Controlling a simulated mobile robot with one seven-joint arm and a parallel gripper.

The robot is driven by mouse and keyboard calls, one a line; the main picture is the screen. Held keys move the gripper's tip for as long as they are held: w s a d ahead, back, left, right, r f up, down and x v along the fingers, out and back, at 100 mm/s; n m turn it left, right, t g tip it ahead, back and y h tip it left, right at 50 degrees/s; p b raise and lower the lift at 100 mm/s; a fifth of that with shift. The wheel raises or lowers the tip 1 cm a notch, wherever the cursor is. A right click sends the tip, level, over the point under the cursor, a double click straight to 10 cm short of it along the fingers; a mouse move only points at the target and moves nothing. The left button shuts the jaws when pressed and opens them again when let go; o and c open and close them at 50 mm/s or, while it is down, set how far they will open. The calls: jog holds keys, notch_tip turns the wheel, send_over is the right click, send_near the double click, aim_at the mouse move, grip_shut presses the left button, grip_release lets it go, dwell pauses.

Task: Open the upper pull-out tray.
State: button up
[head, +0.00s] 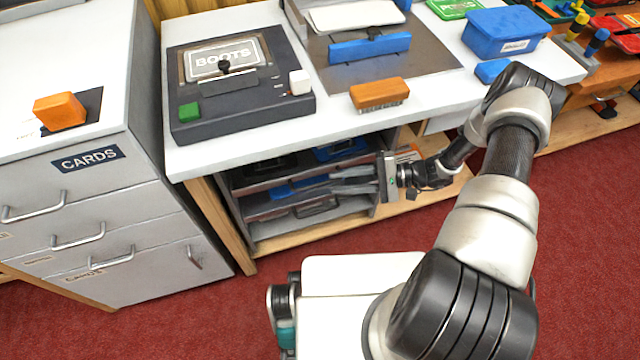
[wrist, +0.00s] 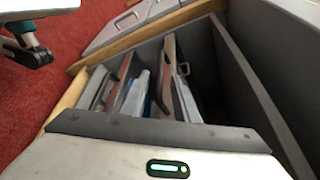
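The upper pull-out tray (head: 262,186) sits in the open-fronted unit under the bench, with its grey-brown front edge showing. In the wrist view its front (wrist: 168,62) runs up the picture, with a small metal handle (wrist: 184,69) beside it. The lower tray (head: 270,213) is just beneath. My gripper (head: 333,181) reaches in from the right at about the upper tray's height. Its two grey fingers look apart, with nothing clearly between them. Whether they touch the tray or its handle I cannot tell. The fingers hide part of the tray front.
The bench top (head: 240,150) overhangs the unit and carries a dark press (head: 240,85) and an orange block (head: 379,93). A grey card cabinet (head: 90,200) stands at left.

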aim_at(320, 184)
jog(key=x, duration=0.6)
jog(key=shift+a, duration=0.1)
jog(key=shift+c, duration=0.4)
grip_shut()
